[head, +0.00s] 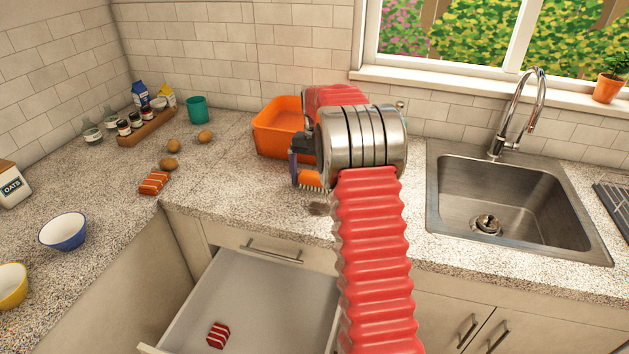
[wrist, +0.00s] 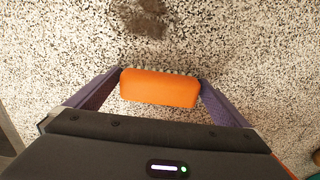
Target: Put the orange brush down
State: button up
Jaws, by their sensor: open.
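The orange brush (wrist: 160,88) lies between the two purple fingers of my gripper (wrist: 161,76) in the wrist view, with its pale bristles along the far edge. The jaws are open; the fingertips are close to the brush's two ends, and I cannot tell whether they touch it. In the head view the brush (head: 311,180) shows partly, low at the speckled countertop (head: 230,185), under my gripper (head: 300,172). It looks to be at the counter surface. My arm hides part of it.
A dark stain (head: 319,208) marks the counter just beside the brush. An orange tub (head: 277,125) stands behind my gripper. The sink (head: 510,200) is to the right. An open drawer (head: 260,295) below holds a red striped item (head: 218,335). Potatoes (head: 169,163) lie left.

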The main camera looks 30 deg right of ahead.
aim_at(316, 175)
jog(key=shift+r, duration=0.1)
notch_tip(316, 175, up, 12)
dwell(0.5)
jog(key=shift+a+r, duration=0.1)
dwell(0.6)
